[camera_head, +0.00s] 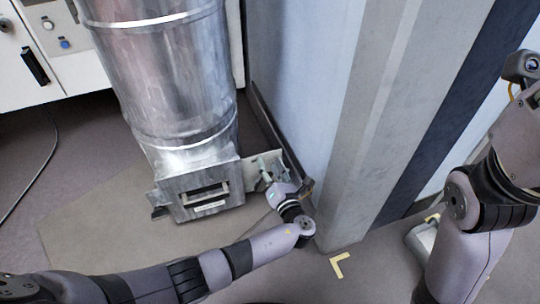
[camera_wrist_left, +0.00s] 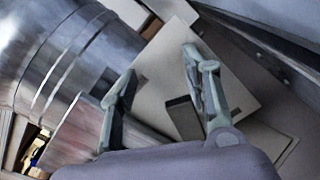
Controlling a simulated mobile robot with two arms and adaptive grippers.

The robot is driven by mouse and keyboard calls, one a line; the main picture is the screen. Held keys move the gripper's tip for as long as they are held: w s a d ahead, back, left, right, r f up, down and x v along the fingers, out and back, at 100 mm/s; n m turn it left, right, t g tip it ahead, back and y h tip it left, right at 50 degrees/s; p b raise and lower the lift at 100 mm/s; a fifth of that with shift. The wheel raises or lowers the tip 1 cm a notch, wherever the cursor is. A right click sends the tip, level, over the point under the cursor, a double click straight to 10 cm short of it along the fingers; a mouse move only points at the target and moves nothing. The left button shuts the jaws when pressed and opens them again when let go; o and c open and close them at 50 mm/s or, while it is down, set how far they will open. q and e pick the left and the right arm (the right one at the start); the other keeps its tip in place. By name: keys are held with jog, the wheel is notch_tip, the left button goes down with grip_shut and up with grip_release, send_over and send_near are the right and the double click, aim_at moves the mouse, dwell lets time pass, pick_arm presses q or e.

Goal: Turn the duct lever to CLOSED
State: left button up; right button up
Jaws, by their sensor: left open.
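The silver duct (camera_head: 170,75) stands left of centre in the head view, with a square metal box (camera_head: 205,190) at its lower end. A pale plate (camera_head: 258,165) sticks out from the right of the box. My left gripper (camera_head: 268,172) is at that plate. In the left wrist view my left gripper (camera_wrist_left: 160,65) is open, its two fingers spread over the pale plate (camera_wrist_left: 235,75). A dark grey block (camera_wrist_left: 184,117) on the plate lies beside the right finger; it may be the duct lever's end, but I cannot tell. No CLOSED marking is readable. My right gripper is out of view.
A tall grey panel (camera_head: 345,110) stands right beside my left gripper. A white cabinet (camera_head: 75,70) with buttons is at the back left. A cable (camera_head: 45,165) lies on the floor. Yellow corner tape (camera_head: 341,265) marks the floor. The floor left of the duct is mostly clear.

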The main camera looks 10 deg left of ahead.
pick_arm(q)
notch_tip(320, 180, up, 6)
jog(key=shift+f, duration=0.15)
jog(key=shift+c, duration=0.2)
